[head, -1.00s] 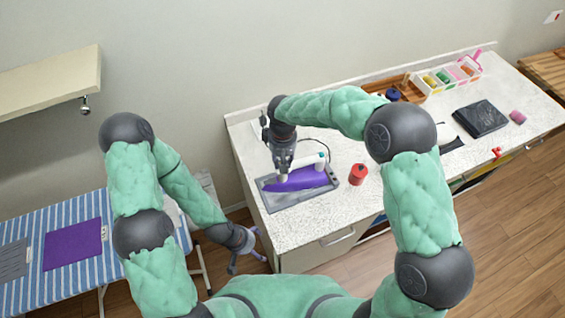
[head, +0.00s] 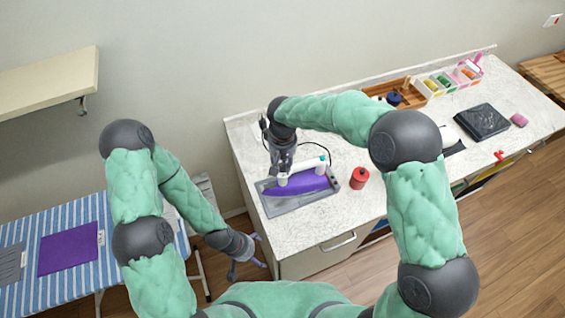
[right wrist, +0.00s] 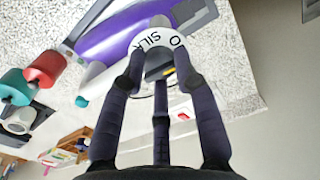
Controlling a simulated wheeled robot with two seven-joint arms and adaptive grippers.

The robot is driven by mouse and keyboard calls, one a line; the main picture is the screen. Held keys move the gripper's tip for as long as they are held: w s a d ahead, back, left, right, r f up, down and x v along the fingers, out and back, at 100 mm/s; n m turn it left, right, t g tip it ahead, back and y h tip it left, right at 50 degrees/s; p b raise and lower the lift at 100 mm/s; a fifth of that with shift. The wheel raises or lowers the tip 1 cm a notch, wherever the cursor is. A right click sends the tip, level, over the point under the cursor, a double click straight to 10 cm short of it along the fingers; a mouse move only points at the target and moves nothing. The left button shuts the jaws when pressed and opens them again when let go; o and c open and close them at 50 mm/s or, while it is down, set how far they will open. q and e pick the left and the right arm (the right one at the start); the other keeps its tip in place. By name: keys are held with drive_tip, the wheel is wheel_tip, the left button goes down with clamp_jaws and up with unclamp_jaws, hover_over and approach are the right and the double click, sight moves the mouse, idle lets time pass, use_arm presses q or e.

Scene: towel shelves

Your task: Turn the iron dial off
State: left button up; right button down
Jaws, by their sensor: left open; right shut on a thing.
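The purple iron (head: 295,186) with a white handle lies on a grey rest (head: 300,207) at the counter's left end. It also shows in the right wrist view (right wrist: 112,40). My left gripper (head: 248,259) is open and empty, low beside the counter's left front corner, away from the iron.
A red canister (head: 359,179) stands just right of the iron. A wooden tray (head: 409,100), a divided white organizer (head: 462,80) and a black folded item (head: 482,121) are farther right on the counter. A striped ironing board (head: 75,285) with a purple cloth (head: 68,248) is at left.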

sight(283, 164)
drive_tip(key=c, duration=0.9)
unclamp_jaws()
wheel_tip(283, 164, up, 12)
